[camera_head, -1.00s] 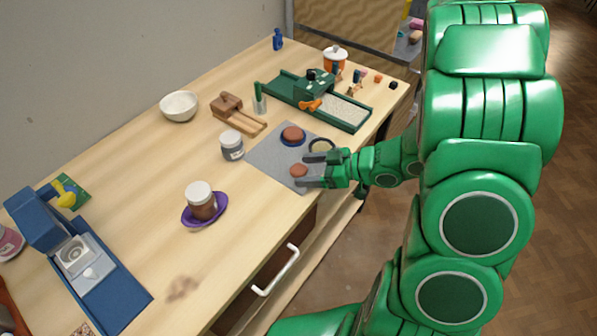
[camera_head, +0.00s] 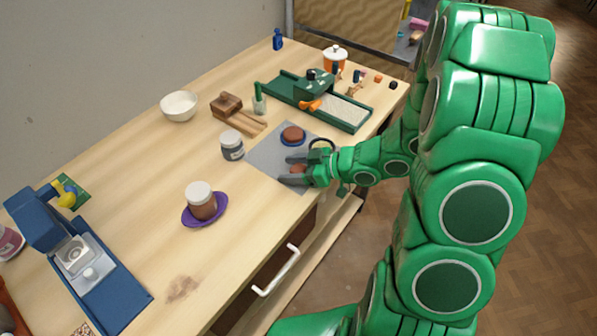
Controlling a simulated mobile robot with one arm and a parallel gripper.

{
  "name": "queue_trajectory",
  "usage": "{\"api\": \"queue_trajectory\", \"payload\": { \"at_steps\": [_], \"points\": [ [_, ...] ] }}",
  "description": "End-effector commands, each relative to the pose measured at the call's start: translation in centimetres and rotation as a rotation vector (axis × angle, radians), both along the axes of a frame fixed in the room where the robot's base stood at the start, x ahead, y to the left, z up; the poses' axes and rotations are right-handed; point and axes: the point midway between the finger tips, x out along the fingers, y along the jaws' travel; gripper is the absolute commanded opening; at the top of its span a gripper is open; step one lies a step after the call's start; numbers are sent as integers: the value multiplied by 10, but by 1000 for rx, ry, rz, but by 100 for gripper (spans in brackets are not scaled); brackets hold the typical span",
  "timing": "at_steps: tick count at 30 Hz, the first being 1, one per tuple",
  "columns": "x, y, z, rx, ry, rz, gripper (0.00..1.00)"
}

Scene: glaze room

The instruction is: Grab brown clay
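A small reddish-brown clay lump (camera_head: 298,169) lies on the grey mat (camera_head: 262,157) near the table's front edge. My gripper (camera_head: 287,169) is low over the mat, pointing left, with its two dark fingers apart. The lump is between the fingers and partly hidden by them; I cannot tell whether they touch it. A second reddish-brown piece (camera_head: 293,133) sits on a blue dish farther back on the mat.
A dark ring-shaped item (camera_head: 322,146) is partly hidden behind my gripper. A grey jar (camera_head: 232,146) stands left of the mat. A green tool (camera_head: 345,108) and a wooden tool (camera_head: 235,110) lie behind.

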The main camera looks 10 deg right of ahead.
Motion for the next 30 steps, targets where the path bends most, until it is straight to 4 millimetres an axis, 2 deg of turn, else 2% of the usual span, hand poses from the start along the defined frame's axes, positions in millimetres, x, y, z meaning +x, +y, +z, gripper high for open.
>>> {"api": "queue_trajectory", "payload": {
  "at_steps": [1,6,8,20,30],
  "points": [
    [0,0,0,0,0,0,52],
    [0,0,0,0,0,0,26],
    [0,0,0,0,0,0,19],
    [0,0,6,-1,-2,1,19],
    [0,0,39,-3,-3,2,19]
  ]
}}
